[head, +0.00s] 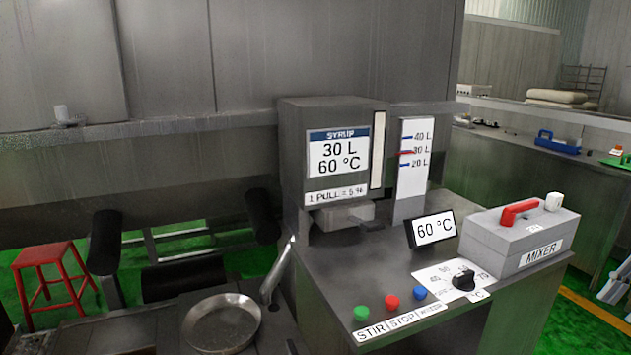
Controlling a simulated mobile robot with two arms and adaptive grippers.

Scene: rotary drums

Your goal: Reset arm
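Neither of my grippers shows in the head view. No fingertips can be made out, so whether they hold anything is hidden. The syrup machine (292,150) stands at the centre, with a sign reading 30 L and 60 °C. The grey mixer box (495,238) with a red handle (519,212) sits on the counter to its right. A shallow round metal pan (222,322) is at the bottom, left of the counter. A slanted metal bar (278,270) rises between the pan and the counter.
The steel counter (375,265) carries green (361,313), red (392,302) and blue (420,293) buttons, a black dial (463,280) and a 60 °C display (435,230). A red stool (50,275) stands on the green floor at left. Dark padded cylinders (105,242) stand behind the pan.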

